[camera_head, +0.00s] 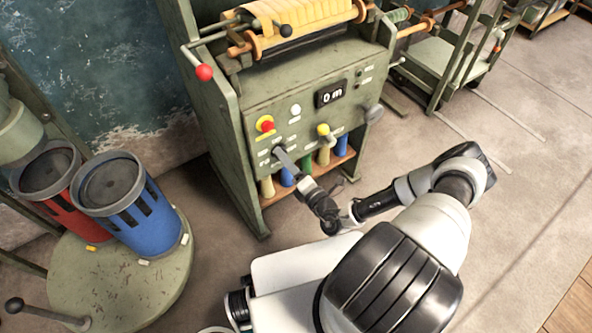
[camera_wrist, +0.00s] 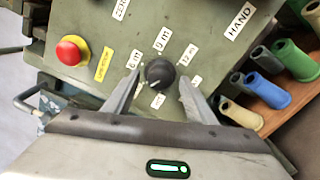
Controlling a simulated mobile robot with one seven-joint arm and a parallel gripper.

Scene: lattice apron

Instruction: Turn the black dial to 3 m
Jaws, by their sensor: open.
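The black dial (camera_wrist: 160,74) sits on the green machine panel (camera_wrist: 90,30), ringed by white labels; 6 m, 9 m and 12 m are readable, the lower ones are too small to read surely. The dial's pointer setting is unclear. My gripper (camera_wrist: 160,80) is open, with one finger on each side of the dial; I cannot tell whether they touch it. The panel's display (camera_head: 331,94) reads 0 m.
A red button (camera_wrist: 70,50) on a yellow base is left of the dial; it also shows in the head view (camera_head: 265,124). A yellow knob (camera_head: 324,131) is to the right. Colored tubes (camera_wrist: 265,90) sit on a shelf below. A blue bin (camera_head: 128,200) stands at left.

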